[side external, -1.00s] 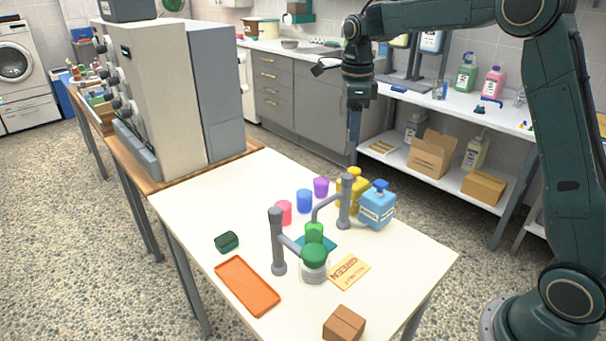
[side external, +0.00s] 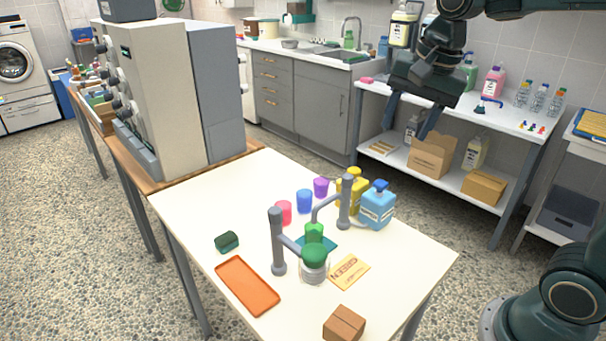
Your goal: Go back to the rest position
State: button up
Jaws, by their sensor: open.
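My gripper (side external: 406,119) is in the upper right of the side external view, well above and behind the white table (side external: 200,199). Its two dark blue fingers point down and stand apart, with nothing between them. It is clear of everything on the table. In the picture it overlaps the shelf unit behind. Most of my upper arm is out of the frame.
The table holds grey posts (side external: 278,242), a green-lidded jar (side external: 314,262), coloured cups (side external: 304,201), yellow (side external: 352,193) and blue (side external: 377,206) bottles, an orange tray (side external: 247,285), a dark green block (side external: 227,242) and a brown box (side external: 344,325). A tall beige machine (side external: 150,95) stands left.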

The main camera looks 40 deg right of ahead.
jog(key=s+a+f+n+t, duration=0.1)
jog(key=s+f+n, duration=0.1)
jog(key=s+n, duration=0.4)
jog(key=s+a+f+n+t, duration=0.1)
jog(key=s+f+n, duration=0.1)
jog(key=s+n, duration=0.4)
jog(key=shift+s+a+n+t, duration=0.3)
jog(key=shift+s, duration=0.8)
